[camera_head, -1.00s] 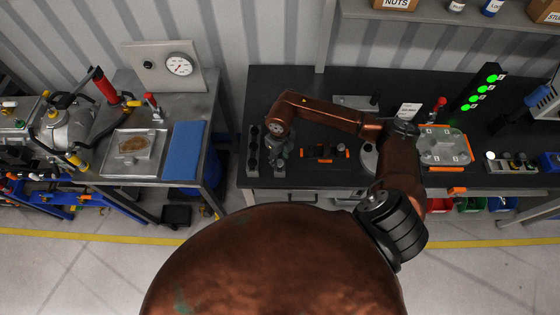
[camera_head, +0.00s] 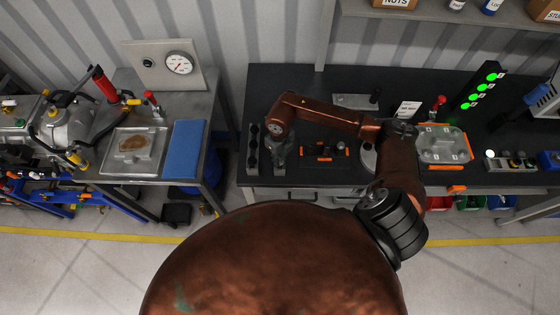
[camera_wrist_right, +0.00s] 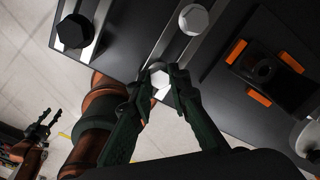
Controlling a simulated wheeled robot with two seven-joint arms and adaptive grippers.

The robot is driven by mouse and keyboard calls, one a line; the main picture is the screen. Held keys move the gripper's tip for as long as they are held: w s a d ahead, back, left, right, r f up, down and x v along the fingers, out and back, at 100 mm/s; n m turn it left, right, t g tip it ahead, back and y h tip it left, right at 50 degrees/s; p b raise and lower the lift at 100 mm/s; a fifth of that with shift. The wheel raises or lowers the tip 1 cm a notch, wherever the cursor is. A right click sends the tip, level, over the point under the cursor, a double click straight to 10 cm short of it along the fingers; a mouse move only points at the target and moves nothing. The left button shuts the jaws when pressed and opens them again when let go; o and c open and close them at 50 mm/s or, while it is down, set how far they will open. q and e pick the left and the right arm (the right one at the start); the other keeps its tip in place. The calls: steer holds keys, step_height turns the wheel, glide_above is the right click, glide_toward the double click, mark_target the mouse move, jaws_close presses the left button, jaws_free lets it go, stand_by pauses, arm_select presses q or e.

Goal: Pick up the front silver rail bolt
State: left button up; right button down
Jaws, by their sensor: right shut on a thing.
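The front silver rail bolt (camera_wrist_right: 160,79) shows its bright hex head in the right wrist view, between the dark fingertips of my right gripper (camera_wrist_right: 161,88). The fingers are shut on it, at the near end of a metal rail (camera_wrist_right: 168,36). I cannot tell whether it is clear of the rail. Another silver bolt (camera_wrist_right: 193,19) sits farther along that rail. In the head view my right gripper (camera_head: 279,152) points down at the bench's left end and hides the bolt. My left gripper (camera_wrist_right: 41,124) shows only in the right wrist view, far off at the left, with its fingers apart.
A black bolt (camera_wrist_right: 75,31) sits on the parallel rail. A dark tray with orange corners (camera_head: 325,151) lies right of my right gripper. Farther right are a clear-lidded box (camera_head: 443,146) and a button panel (camera_head: 511,162). A blue pad (camera_head: 186,150) lies on the left table.

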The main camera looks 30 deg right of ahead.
steer(key=shift+r, duration=0.2)
steer(key=shift+r+b, duration=0.25)
steer(key=shift+b, duration=0.05)
step_height(320, 180, up, 2)
steer(key=shift+w+b, duration=0.1)
steer(key=shift+b, duration=0.5)
steer(key=s+d+r+b, duration=0.3)
steer(key=s+r, duration=0.7)
steer(key=s, duration=0.4)
steer(key=shift+r+b, duration=0.35)
steer(key=shift+b, duration=0.1)
steer(key=shift+w+d, duration=0.1)
